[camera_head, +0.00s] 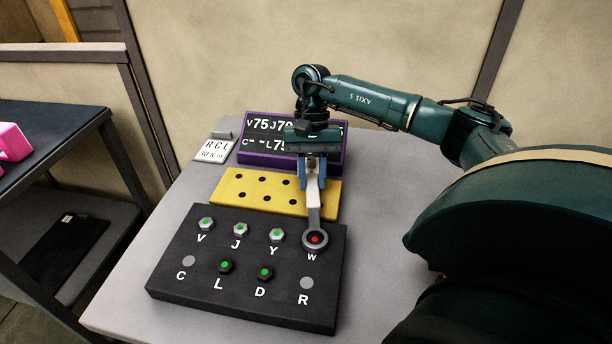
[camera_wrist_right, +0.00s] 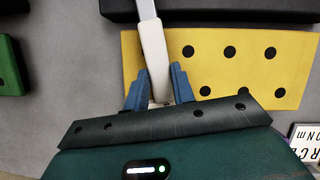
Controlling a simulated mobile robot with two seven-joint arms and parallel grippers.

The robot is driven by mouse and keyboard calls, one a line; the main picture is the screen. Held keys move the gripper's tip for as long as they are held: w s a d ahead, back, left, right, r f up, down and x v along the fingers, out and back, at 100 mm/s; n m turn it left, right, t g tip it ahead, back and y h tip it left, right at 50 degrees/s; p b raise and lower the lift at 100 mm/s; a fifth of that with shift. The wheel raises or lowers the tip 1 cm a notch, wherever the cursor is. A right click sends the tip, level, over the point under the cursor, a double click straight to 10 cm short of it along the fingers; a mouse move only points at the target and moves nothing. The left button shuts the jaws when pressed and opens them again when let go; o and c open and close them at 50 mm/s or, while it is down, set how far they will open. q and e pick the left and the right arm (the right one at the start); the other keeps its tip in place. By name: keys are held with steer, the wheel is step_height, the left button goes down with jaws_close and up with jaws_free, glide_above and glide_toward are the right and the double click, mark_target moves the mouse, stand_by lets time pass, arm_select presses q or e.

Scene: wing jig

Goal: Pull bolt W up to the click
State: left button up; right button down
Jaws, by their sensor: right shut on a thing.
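My right gripper (camera_head: 312,172) is shut on the pale handle of a wrench (camera_head: 314,202). The wrench points down toward the near side. Its ring head (camera_head: 315,239) is around bolt W on the black block (camera_head: 240,303), and a red dot shows inside the ring. In the right wrist view my blue fingers (camera_wrist_right: 158,88) grip the handle (camera_wrist_right: 153,45) from both sides; the ring head is out of that view. Bolts V (camera_head: 206,223), J (camera_head: 240,229) and Y (camera_head: 277,235) are silvery with green tops. My left gripper is not in view.
Bolts L (camera_head: 225,266) and D (camera_head: 264,272) are dark with green tops; C and R show grey discs. A yellow plate (camera_head: 228,199) with holes and a purple-framed display (camera_head: 250,157), partly hidden by my gripper, lie behind. A card (camera_head: 213,151) reads "RCL 30 Nm".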

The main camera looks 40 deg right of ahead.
steer(key=shift+s+d+m, duration=0.3)
steer(key=shift+d+m, duration=0.05)
steer(key=shift+m, duration=0.15)
steer(key=shift+s+d+m+t+y+b, duration=0.3)
steer(key=shift+s+d+m+t+y, duration=0.15)
steer(key=shift+s+d+m, duration=0.45)
steer(key=shift+s+d+m, duration=0.1)
steer(key=shift+s+m, duration=0.15)
steer(key=shift+m, duration=0.05)
steer(key=shift+w+a+b, duration=0.25)
steer(key=shift+w+b, duration=0.05)
steer(key=shift+r, duration=0.2)
steer(key=shift+r+p, duration=0.45)
steer(key=shift+r, duration=0.4)
